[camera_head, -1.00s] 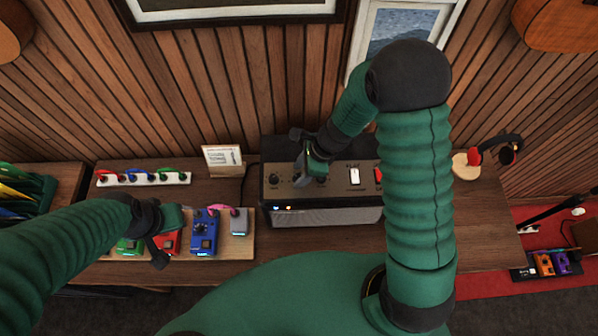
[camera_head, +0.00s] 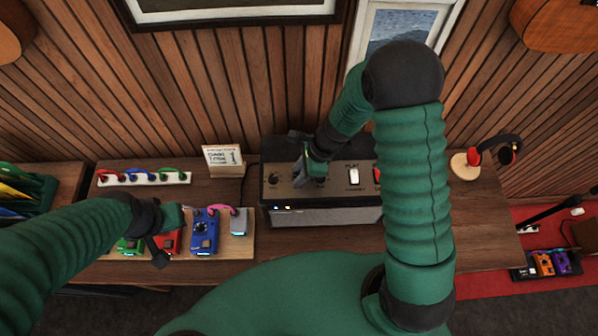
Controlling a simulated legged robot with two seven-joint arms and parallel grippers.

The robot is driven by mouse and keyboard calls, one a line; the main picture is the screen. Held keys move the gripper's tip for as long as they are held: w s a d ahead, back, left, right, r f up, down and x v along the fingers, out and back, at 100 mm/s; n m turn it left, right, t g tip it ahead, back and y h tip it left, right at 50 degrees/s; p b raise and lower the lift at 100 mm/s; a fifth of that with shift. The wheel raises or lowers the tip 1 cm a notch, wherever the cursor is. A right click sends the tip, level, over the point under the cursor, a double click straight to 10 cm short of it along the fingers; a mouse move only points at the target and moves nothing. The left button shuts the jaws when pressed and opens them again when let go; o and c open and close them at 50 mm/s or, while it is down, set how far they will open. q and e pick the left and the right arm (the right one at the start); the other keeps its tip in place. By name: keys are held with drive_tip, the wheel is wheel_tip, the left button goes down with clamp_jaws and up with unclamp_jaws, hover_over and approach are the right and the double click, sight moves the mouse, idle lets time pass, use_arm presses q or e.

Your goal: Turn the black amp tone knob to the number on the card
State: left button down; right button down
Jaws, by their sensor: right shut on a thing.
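The black amp (camera_head: 325,216) stands on the wooden bench with its control panel facing up. A black knob (camera_head: 272,180) shows at the left of the panel. My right gripper (camera_head: 306,180) is at the panel, shut on a knob there that is mostly hidden by the fingers. The card (camera_head: 222,157) stands on a wooden holder left of the amp; its writing is too small to read surely. My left gripper (camera_head: 166,235) hangs over the pedals at the left; its fingers look spread and empty.
A pedal board (camera_head: 240,250) with a blue pedal (camera_head: 203,233), a grey pedal (camera_head: 239,222) and others lies left of the amp. A white switch (camera_head: 354,175) is right of my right gripper. A headphone stand (camera_head: 464,166) is at the right.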

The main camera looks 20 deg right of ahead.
drive_tip(key=shift+w, duration=0.1)
drive_tip(key=c, duration=1.2)
unclamp_jaws()
drive_tip(key=shift+o, duration=0.2)
drive_tip(key=b+v, duration=0.2)
drive_tip(key=v, duration=1.4)
drive_tip(key=shift+w+d+r, duration=0.2)
drive_tip(key=shift+r, duration=0.1)
drive_tip(key=shift+s, duration=0.1)
